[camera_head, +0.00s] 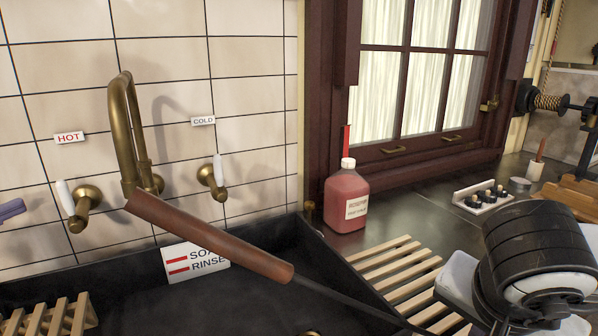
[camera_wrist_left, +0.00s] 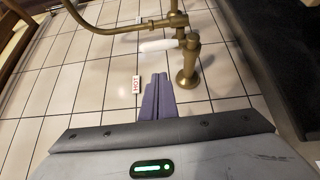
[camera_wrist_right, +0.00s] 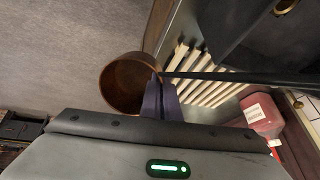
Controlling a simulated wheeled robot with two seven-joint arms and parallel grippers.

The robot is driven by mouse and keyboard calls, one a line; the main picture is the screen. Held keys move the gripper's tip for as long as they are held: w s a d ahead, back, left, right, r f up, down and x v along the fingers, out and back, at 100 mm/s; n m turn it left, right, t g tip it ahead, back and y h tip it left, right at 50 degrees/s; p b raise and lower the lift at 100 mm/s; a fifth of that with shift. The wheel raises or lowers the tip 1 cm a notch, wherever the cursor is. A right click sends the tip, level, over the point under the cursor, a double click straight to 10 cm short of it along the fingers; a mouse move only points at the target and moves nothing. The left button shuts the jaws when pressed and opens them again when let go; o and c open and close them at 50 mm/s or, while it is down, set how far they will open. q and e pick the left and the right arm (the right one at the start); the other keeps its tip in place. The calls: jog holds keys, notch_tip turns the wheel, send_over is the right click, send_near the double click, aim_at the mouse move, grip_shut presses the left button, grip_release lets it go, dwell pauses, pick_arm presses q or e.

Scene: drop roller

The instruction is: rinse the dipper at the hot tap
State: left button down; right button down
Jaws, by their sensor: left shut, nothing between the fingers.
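The hot tap (camera_head: 80,205) is a brass fitting with a white lever under a red HOT label (camera_head: 69,138). Its white lever (camera_wrist_left: 158,46) also shows in the left wrist view. The brass gooseneck spout (camera_head: 128,130) stands between hot and cold taps. My left gripper (camera_head: 12,208) is shut and empty, left of the hot tap and apart from it. The dipper has a brown handle (camera_head: 210,238), a dark shaft and a copper cup (camera_wrist_right: 128,84). My right gripper (camera_wrist_right: 160,88) appears shut on it beside the cup; the exact contact is unclear. The handle slants across the sink, its end overlapping the spout's base in view.
The dark sink (camera_head: 130,290) lies below, with a SOAP/RINSE sign (camera_head: 196,262) at its back. A red bottle (camera_head: 346,200) and a slatted wooden rack (camera_head: 395,270) are right of it. Another rack (camera_head: 50,318) is at lower left. The cold tap (camera_head: 212,178) is right of the spout.

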aim_at(69, 207)
jog(key=shift+f+b, duration=0.5)
jog(key=shift+f, duration=0.25)
pick_arm(q)
jog(key=w+d, duration=0.2)
jog(key=d, duration=0.2)
jog(key=shift+w+d, duration=0.2)
jog(key=shift+w, duration=0.2)
pick_arm(e)
jog(key=shift+w+a+r+p, duration=0.1)
jog(key=shift+r+p, duration=0.75)
jog(key=shift+r, duration=0.05)
pick_arm(q)
jog(key=shift+d+r+m, duration=0.25)
jog(key=shift+d+m, duration=0.05)
jog(key=shift+d, duration=0.3)
pick_arm(e)
jog(key=shift+f, duration=0.1)
